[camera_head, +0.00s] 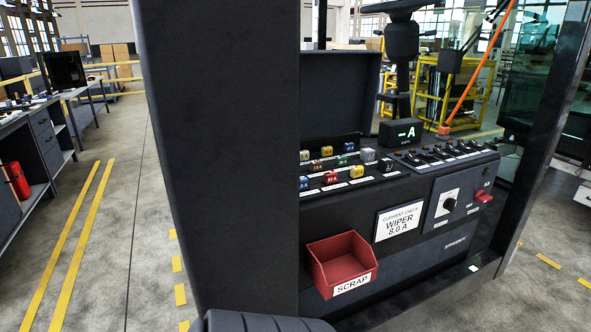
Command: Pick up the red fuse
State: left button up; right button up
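The red fuse (331,177) sits in the front row of the fuse panel (340,190) on the cab console. A blue fuse (304,183) is to its left and a yellow fuse (357,172) to its right. Behind it are more small fuses, among them a green one (342,160), a brownish one (315,166) and a pale one (367,155). Their small markings are hard to read. Neither of my grippers is in view.
A red bin marked SCRAP (342,262) hangs on the console front below the fuses. A card (398,221) reads WIPER 8.0 A. A dark cab pillar (218,150) stands left of the console. A raised dark lid (340,95) stands behind the fuses. Switches (440,153) lie to the right.

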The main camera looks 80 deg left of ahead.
aim_at(330, 179)
jog(key=i+j+u, duration=0.1)
jog(key=i+u, duration=0.15)
jog(key=u, duration=0.2)
jog(key=i+u, duration=0.25)
jog(key=u, duration=0.25)
jog(key=i+l+u, duration=0.1)
jog(key=i+u, duration=0.15)
jog(key=u, duration=0.2)
jog(key=i+l+u, duration=0.15)
jog(key=u, duration=0.35)
jog(key=i+l+u, duration=0.25)
jog(key=u, duration=0.2)
jog(key=i+l+u, duration=0.1)
jog(key=l+u, duration=0.25)
jog(key=u, duration=0.15)
